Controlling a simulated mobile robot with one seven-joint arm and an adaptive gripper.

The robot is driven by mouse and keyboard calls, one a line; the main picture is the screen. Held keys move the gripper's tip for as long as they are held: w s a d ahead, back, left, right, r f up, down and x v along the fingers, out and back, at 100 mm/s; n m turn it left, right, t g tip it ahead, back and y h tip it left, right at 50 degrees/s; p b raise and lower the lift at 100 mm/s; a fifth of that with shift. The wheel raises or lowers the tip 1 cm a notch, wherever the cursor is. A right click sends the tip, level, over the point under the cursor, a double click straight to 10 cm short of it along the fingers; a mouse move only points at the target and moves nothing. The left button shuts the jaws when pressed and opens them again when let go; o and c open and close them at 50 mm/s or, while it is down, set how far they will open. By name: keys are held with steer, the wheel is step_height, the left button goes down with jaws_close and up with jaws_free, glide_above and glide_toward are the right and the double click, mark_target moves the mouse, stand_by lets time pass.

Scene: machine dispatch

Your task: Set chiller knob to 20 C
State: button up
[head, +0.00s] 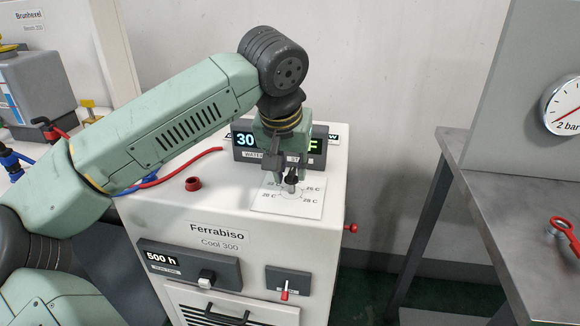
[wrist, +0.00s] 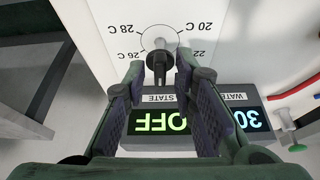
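The chiller (head: 233,209) is a white cabinet labelled Ferrabiso Cool 300. Its knob (head: 291,179) stands on a white dial plate (head: 287,210) on the top; it also shows in the wrist view (wrist: 159,65). Around it, 20 C, 22 C, 26 C and 28 C are readable, upside down in the wrist view. I cannot tell which mark the knob points to. My gripper (wrist: 160,72) points down at the dial, fingers apart on either side of the knob, with gaps visible. The display (wrist: 195,120) behind it reads 30 and OFF.
A red-handled switch (head: 285,290) and a 500 h panel (head: 189,266) are on the chiller front. A red cap (head: 193,184) and a red hose (head: 180,167) are on its top. A grey metal table (head: 505,195) stands right, with a pressure gauge (head: 566,105) above it.

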jaws_close()
